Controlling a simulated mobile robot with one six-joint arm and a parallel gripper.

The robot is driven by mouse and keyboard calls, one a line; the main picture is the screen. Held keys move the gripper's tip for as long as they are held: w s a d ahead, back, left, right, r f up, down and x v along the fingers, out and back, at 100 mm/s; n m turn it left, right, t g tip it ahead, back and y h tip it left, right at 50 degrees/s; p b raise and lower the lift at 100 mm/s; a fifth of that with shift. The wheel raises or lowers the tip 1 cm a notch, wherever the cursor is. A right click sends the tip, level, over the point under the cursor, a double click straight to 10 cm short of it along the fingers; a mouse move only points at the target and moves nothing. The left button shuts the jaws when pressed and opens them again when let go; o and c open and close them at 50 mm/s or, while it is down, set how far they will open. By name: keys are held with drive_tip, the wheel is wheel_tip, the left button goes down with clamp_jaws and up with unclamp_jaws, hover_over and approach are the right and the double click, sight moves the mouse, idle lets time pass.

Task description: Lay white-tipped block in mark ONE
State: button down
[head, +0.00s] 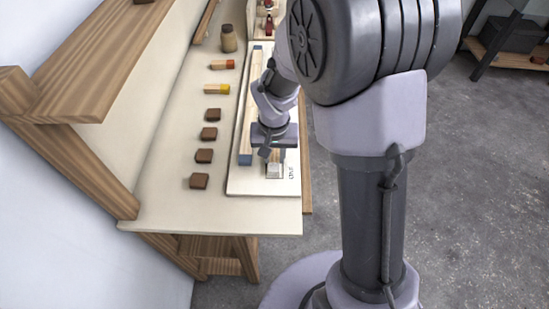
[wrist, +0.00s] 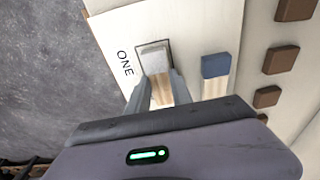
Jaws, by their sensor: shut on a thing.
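The white-tipped block (wrist: 155,60) is pale wood with a white end. My gripper (wrist: 160,88) is shut on it, one finger on each side. In the wrist view its white end lies over the dark outline of mark ONE (wrist: 142,44), beside the printed word ONE (wrist: 125,62). In the head view my gripper (head: 274,158) is low over the near end of the white board (head: 245,188), and the white end (head: 274,171) shows beneath it. I cannot tell whether the block touches the board. The fingers partly hide its wooden part.
A long blue-ended wooden piece (head: 245,158) lies beside the block; its blue end is close in the wrist view (wrist: 215,65). Several brown blocks (head: 200,181), a yellow-tipped block (head: 217,90), an orange-tipped block (head: 222,64) and a jar (head: 228,39) stand left. The near bench corner is clear.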

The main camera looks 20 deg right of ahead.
sight(275, 163)
drive_tip(key=shift+r, duration=0.15)
drive_tip(key=shift+f, duration=0.2)
drive_tip(key=c, duration=1.1)
unclamp_jaws()
drive_tip(key=shift+c, duration=0.2)
wheel_tip(275, 163, up, 12)
drive_tip(key=s+p, duration=0.1)
drive_tip(key=p, duration=0.4)
drive_tip(key=s+a+r+t+y, duration=0.1)
drive_tip(key=s+a+r+t, duration=0.1)
drive_tip(key=s+r, duration=0.5)
drive_tip(key=s+a+r+t+y, duration=0.1)
drive_tip(key=s+a+r+t, duration=0.1)
drive_tip(key=s+r, duration=0.5)
drive_tip(key=s, duration=0.4)
drive_tip(key=shift+m, duration=0.4)
